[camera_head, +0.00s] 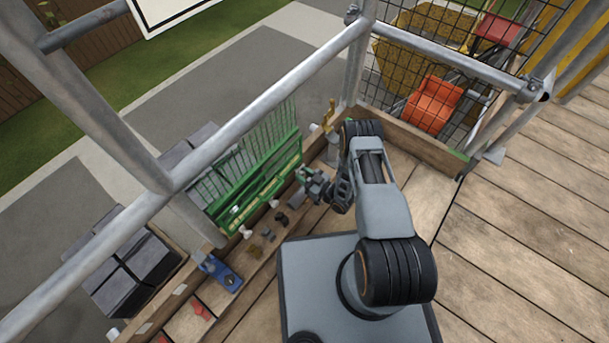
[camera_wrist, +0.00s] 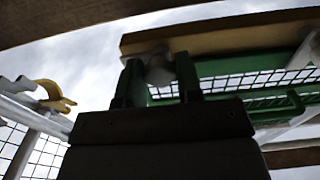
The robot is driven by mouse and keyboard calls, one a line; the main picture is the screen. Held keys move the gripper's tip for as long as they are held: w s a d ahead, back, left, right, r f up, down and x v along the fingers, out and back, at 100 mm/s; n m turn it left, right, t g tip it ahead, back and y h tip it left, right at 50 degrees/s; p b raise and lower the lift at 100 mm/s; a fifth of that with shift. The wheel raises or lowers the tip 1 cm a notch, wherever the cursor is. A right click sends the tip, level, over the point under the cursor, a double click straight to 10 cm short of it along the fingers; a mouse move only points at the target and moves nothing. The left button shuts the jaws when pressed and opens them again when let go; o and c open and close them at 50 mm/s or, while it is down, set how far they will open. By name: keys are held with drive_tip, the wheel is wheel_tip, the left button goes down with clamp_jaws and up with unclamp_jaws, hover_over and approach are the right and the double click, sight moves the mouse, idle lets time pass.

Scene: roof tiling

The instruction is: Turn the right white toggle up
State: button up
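A green frame with wire mesh (camera_head: 262,172) stands at the scaffold edge. White toggles show along its lower front in the head view: a left one (camera_head: 246,232) and another one (camera_head: 274,203) to its right. My gripper (camera_head: 308,176) is at the right end of this frame. In the wrist view my gripper (camera_wrist: 160,85) has its two dark fingers apart, with a rounded grey-white knob (camera_wrist: 158,69) in the gap below a wooden board. I cannot tell whether the fingers touch the knob, or which toggle it is. Its lever angle is hidden.
A blue tool (camera_head: 222,273) and red pieces (camera_head: 200,309) lie at the lower left. Small dark and brown parts (camera_head: 268,234) lie before the green frame. A yellow hook (camera_head: 329,112) stands beyond my gripper. Scaffold rails (camera_head: 250,90) cross above. Planks at right are clear.

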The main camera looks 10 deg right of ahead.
drive_tip(key=c, duration=0.4)
drive_tip(key=n, duration=0.7)
drive_tip(key=shift+d+n, duration=0.1)
drive_tip(key=shift+n, duration=0.3)
drive_tip(key=n, duration=0.5)
drive_tip(key=shift+n, duration=2.7)
drive_tip(key=o, duration=0.9)
